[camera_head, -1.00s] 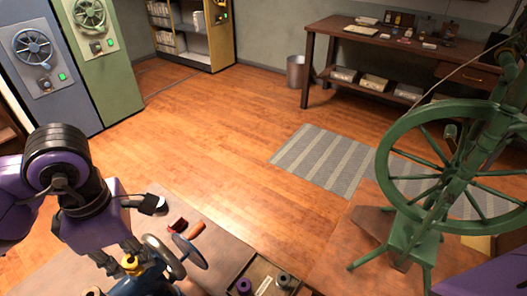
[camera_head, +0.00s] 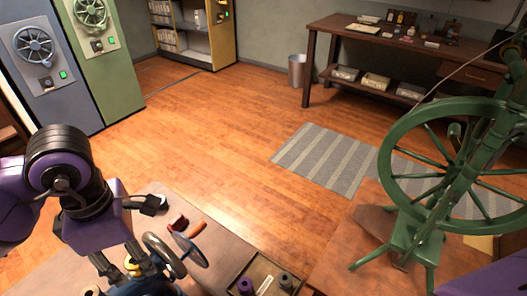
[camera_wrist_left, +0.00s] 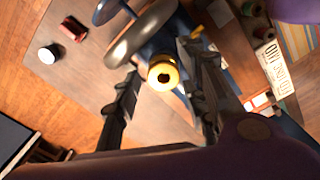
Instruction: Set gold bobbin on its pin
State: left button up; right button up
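The gold bobbin (camera_wrist_left: 163,74) shows end-on in the left wrist view, with a dark hole in its middle. It sits at the blue sewing machine (camera_wrist_left: 188,28), upright as far as I can tell; its pin is hidden. In the head view the bobbin (camera_head: 131,267) is partly covered by my left gripper (camera_head: 122,266). The left gripper (camera_wrist_left: 160,66) is open, its two fingers on either side of the bobbin, with a visible gap on the left. The gap on the right is narrow, and I cannot tell whether that finger touches. My right gripper is out of view.
The machine's handwheel (camera_head: 164,254) stands close to the left gripper. A dark red spool (camera_head: 178,222) lies on the table (camera_head: 215,236) behind it. A tray (camera_head: 262,267) with spools is to the right. A green spinning wheel (camera_head: 440,165) stands at far right.

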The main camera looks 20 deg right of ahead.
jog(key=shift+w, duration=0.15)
pick_arm(q)
jog(key=shift+r, duration=0.35)
notch_tip(320, 180, up, 11)
jog(key=shift+r, duration=0.15)
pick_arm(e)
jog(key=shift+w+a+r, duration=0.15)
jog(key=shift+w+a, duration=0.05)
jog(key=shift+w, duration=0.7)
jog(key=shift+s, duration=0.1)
